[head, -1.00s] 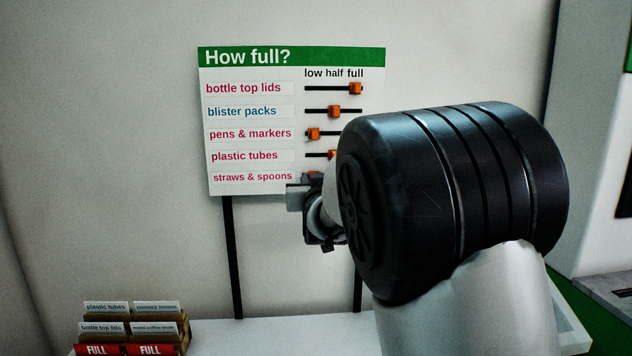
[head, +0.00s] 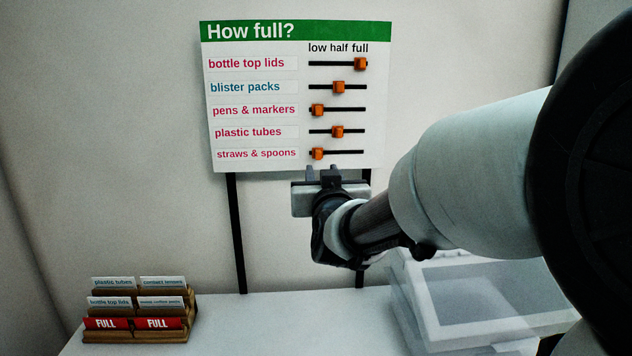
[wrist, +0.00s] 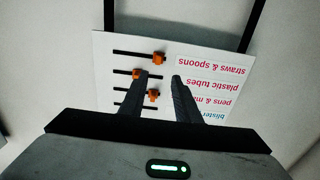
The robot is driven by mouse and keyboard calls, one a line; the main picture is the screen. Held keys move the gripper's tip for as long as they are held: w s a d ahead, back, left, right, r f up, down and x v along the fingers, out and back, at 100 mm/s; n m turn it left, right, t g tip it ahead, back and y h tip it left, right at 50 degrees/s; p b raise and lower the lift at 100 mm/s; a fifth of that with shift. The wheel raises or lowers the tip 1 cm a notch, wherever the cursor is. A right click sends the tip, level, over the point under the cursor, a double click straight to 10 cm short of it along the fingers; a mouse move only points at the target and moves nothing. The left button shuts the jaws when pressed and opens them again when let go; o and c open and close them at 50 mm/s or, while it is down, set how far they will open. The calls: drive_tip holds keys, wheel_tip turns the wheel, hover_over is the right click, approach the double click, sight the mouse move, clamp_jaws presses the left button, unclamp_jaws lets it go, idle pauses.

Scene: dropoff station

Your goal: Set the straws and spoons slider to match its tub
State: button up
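The straws and spoons slider (head: 317,153) is an orange knob on the bottom black track of the "How full?" board (head: 204,130). It sits at the left end, under "low". In the wrist view the board is upside down and this knob (wrist: 158,58) is on the topmost track. My gripper (head: 323,173) is just below the slider at the board's lower edge. In the wrist view its two fingers (wrist: 158,77) are apart with nothing held between them. A translucent tub (head: 410,300) with a white lid stands on the table at right; its contents and label cannot be read.
Other knobs: bottle top lids (head: 360,64) at full, blister packs (head: 339,87) and plastic tubes (head: 338,132) at half, pens and markers (head: 317,109) at low. A card rack (head: 135,337) stands at left on the white table (head: 270,320). The table's middle is clear.

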drive_tip(key=shift+s, duration=2.4)
drive_tip(key=s+d+f+g, duration=0.2)
drive_tip(key=s+f+g, duration=0.2)
drive_tip(key=s, duration=0.5)
drive_tip(key=s+d+f+g, duration=0.3)
drive_tip(key=s+f+g, duration=0.1)
drive_tip(key=s, duration=0.6)
drive_tip(key=s+d+f+g, duration=0.2)
drive_tip(key=s+f+g, duration=0.2)
drive_tip(key=s, duration=0.5)
wheel_tip(320, 180, up, 15)
drive_tip(key=p, duration=1.5)
drive_tip(key=shift+w+f+p, duration=0.2)
drive_tip(key=shift+w+p, duration=0.05)
drive_tip(key=shift+p, duration=0.1)
